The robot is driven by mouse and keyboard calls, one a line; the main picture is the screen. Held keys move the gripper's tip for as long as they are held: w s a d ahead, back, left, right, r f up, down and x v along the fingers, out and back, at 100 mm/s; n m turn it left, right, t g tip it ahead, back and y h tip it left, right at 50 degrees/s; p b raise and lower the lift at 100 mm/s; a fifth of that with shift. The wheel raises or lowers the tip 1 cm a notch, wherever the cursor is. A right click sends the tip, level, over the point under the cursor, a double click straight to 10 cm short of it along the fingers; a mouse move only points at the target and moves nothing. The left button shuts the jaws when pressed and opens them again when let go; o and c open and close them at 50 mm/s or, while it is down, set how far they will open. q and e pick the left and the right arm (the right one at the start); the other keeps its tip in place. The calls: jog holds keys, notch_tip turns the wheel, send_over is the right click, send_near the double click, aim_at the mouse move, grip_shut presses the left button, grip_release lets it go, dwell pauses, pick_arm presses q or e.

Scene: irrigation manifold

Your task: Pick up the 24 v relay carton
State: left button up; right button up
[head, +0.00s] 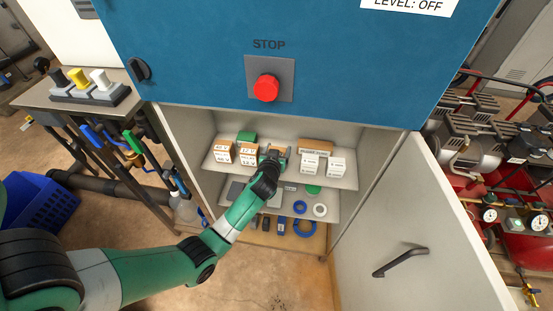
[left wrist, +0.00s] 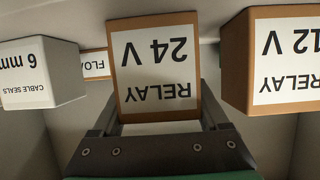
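The 24 V relay carton (left wrist: 156,64) is brown with a white label that reads upside down in the left wrist view. It stands between the two fingers of my left gripper (left wrist: 160,110), which lie close along its sides. I cannot tell whether they press on it. In the head view my left gripper (head: 277,154) reaches into the cabinet over the upper shelf and largely hides this carton. My right gripper is not in view.
The 12 V relay carton (left wrist: 288,58) is close on one side, the 6 mm cable seals box (left wrist: 38,75) on the other. The upper shelf (head: 342,182) is enclosed by cabinet walls; the open door (head: 400,220) is at right.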

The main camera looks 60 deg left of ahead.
pick_arm(q)
jog(key=c, duration=0.8)
jog(key=shift+r+p, duration=0.3)
jog(key=shift+r, duration=0.2)
notch_tip(320, 180, up, 3)
jog(key=shift+f+p, duration=0.1)
jog(key=shift+p, duration=0.8)
jog(key=d+r+p, duration=0.3)
jog(key=d+p, duration=0.1)
jog(key=w+d+r+p, duration=0.1)
jog(key=d+r+p, duration=0.2)
jog(key=d+p, duration=0.2)
jog(key=d+r+p, duration=0.3)
jog(key=d+p, duration=0.2)
jog(key=shift+w+r, duration=0.1)
jog(key=shift+w, duration=0.05)
